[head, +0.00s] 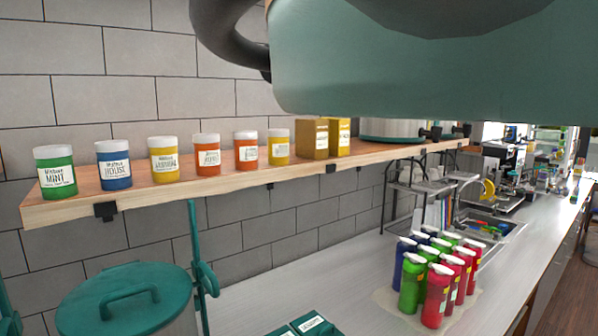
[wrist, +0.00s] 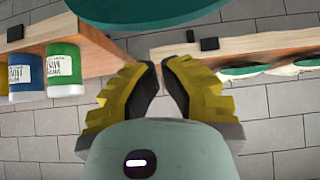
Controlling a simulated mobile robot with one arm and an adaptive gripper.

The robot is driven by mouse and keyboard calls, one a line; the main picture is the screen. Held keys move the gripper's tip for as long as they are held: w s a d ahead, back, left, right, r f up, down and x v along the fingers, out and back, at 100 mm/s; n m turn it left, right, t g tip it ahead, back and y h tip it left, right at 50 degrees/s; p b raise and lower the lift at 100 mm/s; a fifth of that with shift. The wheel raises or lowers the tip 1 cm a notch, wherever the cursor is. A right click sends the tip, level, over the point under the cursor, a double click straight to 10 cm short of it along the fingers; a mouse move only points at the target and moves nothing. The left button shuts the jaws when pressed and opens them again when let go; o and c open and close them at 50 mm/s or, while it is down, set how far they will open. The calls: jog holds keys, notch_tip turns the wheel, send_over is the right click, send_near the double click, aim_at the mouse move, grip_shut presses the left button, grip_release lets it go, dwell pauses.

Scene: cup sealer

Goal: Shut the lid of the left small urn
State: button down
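A small urn (head: 185,326) stands at the lower left of the head view, cut off by the bottom edge. Its round teal lid (head: 125,305) has a raised handle, and I cannot tell whether it is fully seated. In the wrist view my gripper (wrist: 160,72) has yellow fingers with dark pads, their tips a small distance apart and nothing between them. A teal disc edge (wrist: 140,12) shows at the top of that view, and I cannot tell if it is the urn's lid. My gripper is not clearly seen in the head view.
A wooden shelf (head: 85,206) on the wall carries several jars, such as a green one (head: 55,172), and yellow boxes (head: 312,139). Colored bottles (head: 437,295) stand on the counter (head: 270,292). A teal upright part (head: 200,262) rises beside the lid.

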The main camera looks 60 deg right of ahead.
jog(key=p+x, duration=0.7)
jog(key=x, duration=0.2)
jog(key=shift+w+d+f+p, duration=0.15)
jog(key=shift+d+f+p, duration=0.05)
jog(key=shift+p, duration=0.1)
jog(key=shift+a+f+b, duration=0.1)
jog(key=shift+b, duration=0.3)
